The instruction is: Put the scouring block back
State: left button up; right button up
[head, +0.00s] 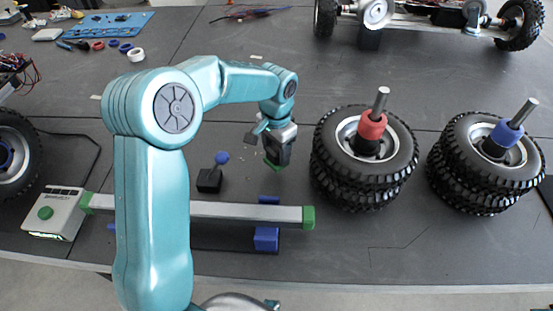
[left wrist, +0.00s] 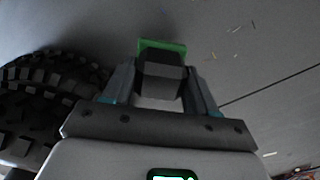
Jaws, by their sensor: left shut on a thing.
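The scouring block is a dark grey block with a green face. It is held in my left gripper (head: 277,155), which comes in from the left in the head view, and its green edge (head: 271,166) shows below the jaws. In the left wrist view the block (left wrist: 160,72) sits between the two fingers, with its green pad (left wrist: 161,45) at the far end. The block appears to be above the dark table, left of the red-hubbed wheel stack. The gripper hides part of it. My right gripper is not in view.
Two wheel stacks, one red-hubbed (head: 365,178) and one blue-hubbed (head: 467,192), stand at right. A grey bar (head: 240,210) with green ends lies in front. The table behind the gripper is largely clear.

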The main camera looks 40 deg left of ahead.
aim_at(276, 160)
pick_arm(q)
jog(key=shift+f, duration=1.95)
jog(key=shift+s+f, duration=0.1)
jog(key=shift+f, duration=0.15)
jog(key=o, duration=1)
notch_tip(276, 160, up, 13)
jog(key=shift+f+p, duration=0.2)
jog(key=shift+p, duration=0.2)
jog(key=shift+d+f, duration=0.1)
